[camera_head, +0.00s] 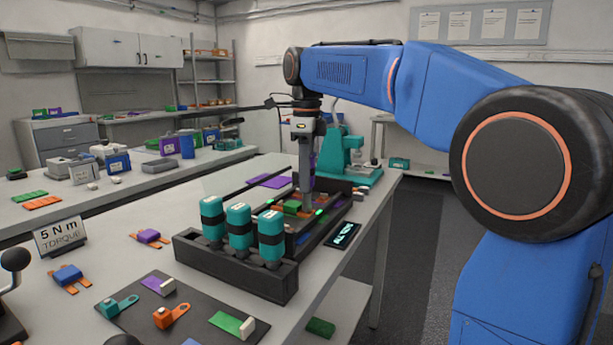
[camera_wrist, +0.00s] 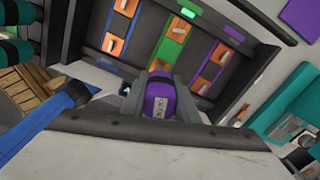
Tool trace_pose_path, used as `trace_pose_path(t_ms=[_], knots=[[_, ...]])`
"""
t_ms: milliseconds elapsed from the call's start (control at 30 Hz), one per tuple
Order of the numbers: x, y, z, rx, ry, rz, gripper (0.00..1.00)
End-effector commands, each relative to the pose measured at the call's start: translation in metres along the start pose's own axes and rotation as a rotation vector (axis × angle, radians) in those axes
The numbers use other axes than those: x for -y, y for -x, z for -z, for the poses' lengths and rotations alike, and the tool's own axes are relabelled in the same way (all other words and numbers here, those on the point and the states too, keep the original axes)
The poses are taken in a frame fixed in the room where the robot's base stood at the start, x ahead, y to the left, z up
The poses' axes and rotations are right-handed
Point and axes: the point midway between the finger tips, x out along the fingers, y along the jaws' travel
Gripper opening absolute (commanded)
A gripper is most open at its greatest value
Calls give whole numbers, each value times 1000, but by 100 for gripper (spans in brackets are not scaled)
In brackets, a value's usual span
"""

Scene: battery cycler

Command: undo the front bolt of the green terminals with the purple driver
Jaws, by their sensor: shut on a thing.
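In the wrist view my gripper (camera_wrist: 157,98) is shut on the purple driver (camera_wrist: 160,101), whose top with a white label faces the camera. Beyond it, the green strip (camera_wrist: 175,50) carries orange terminals (camera_wrist: 170,29) in the middle bay of the dark cycler frame. The driver's top overlaps the near end of that strip, so the front bolt and the driver's tip are hidden; I cannot tell whether they touch. In the head view my gripper (camera_head: 307,200) points down into the frame; the driver is mostly hidden there.
Purple and blue strips with orange terminals flank the green one. Three teal cylinders (camera_head: 240,228) stand in the near end of the dark frame (camera_head: 225,268). A small display (camera_head: 343,235) lies to its right. A dark mat (camera_head: 140,318) with loose parts and a torque sign (camera_head: 61,237) are at left.

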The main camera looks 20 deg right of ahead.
Motion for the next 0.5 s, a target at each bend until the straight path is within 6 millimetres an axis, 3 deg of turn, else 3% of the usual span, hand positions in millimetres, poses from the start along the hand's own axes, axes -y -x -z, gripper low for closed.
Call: trace_pose_path(t_ms=[367, 500], knots=[[0, 0, 0, 0, 4, 1, 0], [0, 0, 0, 0, 84, 1, 0]])
